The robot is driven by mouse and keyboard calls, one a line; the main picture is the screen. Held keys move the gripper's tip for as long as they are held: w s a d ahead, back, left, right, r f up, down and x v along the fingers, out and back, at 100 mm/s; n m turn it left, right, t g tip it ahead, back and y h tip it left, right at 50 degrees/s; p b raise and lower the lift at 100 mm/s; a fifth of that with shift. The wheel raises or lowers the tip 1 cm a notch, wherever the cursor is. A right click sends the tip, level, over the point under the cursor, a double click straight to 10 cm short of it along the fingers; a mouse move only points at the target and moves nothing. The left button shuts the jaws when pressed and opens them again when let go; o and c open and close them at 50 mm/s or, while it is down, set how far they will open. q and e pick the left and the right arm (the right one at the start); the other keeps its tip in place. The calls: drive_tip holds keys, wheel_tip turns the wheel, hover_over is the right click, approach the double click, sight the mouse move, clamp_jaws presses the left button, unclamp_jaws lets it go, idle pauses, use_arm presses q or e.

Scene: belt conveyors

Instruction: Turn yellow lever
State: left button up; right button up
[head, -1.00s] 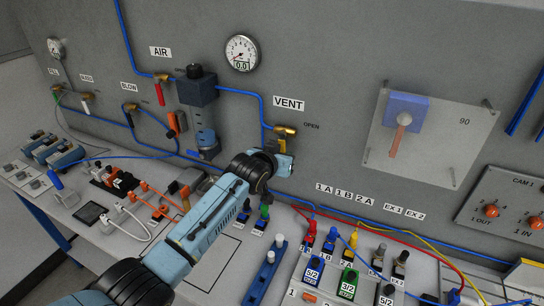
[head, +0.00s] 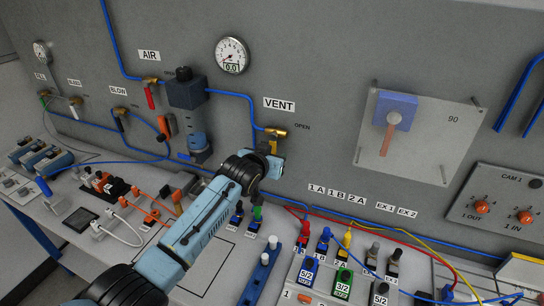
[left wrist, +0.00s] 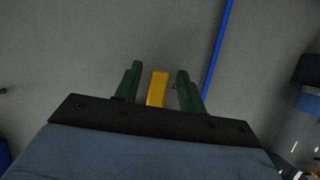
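The yellow lever hangs from the brass vent valve (head: 275,132) under the VENT label on the grey wall panel. In the left wrist view the yellow lever (left wrist: 158,88) stands between the two dark green fingers, with a gap on each side. My left gripper (left wrist: 160,69) is open around it. In the head view my left gripper (head: 270,151) is just below the valve and hides most of the lever. My right gripper is not in view.
A regulator (head: 187,110) and a gauge (head: 232,56) are on the wall to the left. A clear plate with a blue block and red handle (head: 387,139) is to the right. Connectors and hoses (head: 345,255) crowd the bench below.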

use_arm(q)
drive_tip(key=v, duration=1.3)
drive_tip(key=shift+s+r+p, duration=0.15)
drive_tip(key=shift+p, duration=0.15)
